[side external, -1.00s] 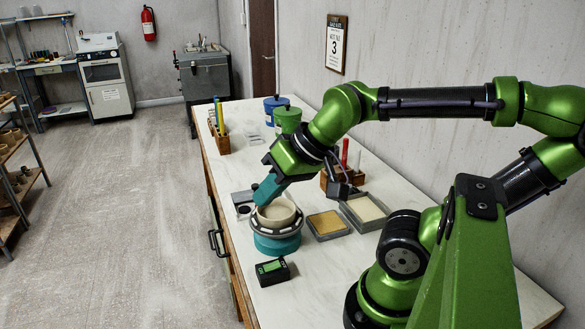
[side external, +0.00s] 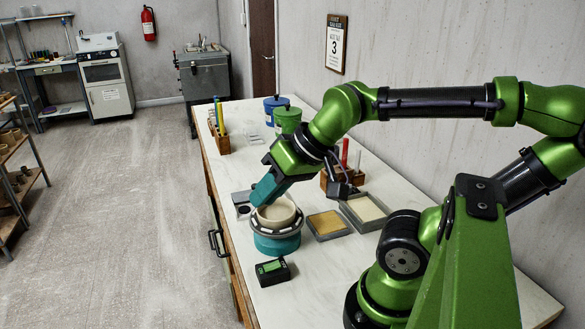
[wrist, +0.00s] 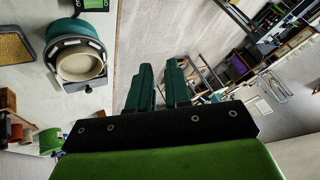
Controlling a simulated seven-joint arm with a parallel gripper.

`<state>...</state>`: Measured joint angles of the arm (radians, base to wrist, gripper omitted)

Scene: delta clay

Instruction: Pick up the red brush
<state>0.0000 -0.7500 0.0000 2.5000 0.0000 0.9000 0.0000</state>
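The red brush (side external: 345,152) stands upright in a wooden holder (side external: 329,184) at the right side of the worktop. Only its upper part shows; its lower end is hidden in the holder. My gripper (side external: 257,197) has teal fingers pointing down and left, and appears over the far-left rim of a clay bowl, well to the left of the brush. In the wrist view, my gripper (wrist: 160,72) shows two teal fingers apart with nothing between them. I cannot pick out the brush for sure in the wrist view.
The clay bowl (side external: 275,214) sits on a teal turntable (side external: 277,245). Shallow trays (side external: 329,225) (side external: 366,208) lie right of it. A small black device (side external: 272,270) is in front. Blue (side external: 276,103) and green (side external: 288,120) tubs stand behind. A tool holder (side external: 220,143) is at the far left edge.

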